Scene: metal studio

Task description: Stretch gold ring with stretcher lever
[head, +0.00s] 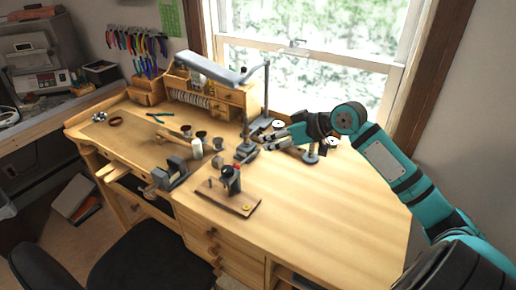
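A dark upright tool that looks like the ring stretcher (231,180) stands on a brown wooden board (217,197) near the front middle of the bench. It has a small red part. A small gold ring-like piece (247,208) lies at the board's front right corner. My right gripper (268,143) reaches in from the right, behind and to the right of the board, close to a dark grey tool (245,151). Whether it touches that tool and how far its fingers are apart is too small to tell. A separate lever is not clear. My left gripper is not in view.
A vise (170,174) sits at the bench's front edge, left of the board. Bottles (197,148) and a hammer (173,132) lie behind it. A lamp (222,72) and a drawer cabinet (205,92) stand at the back. The bench's right front (330,215) is clear.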

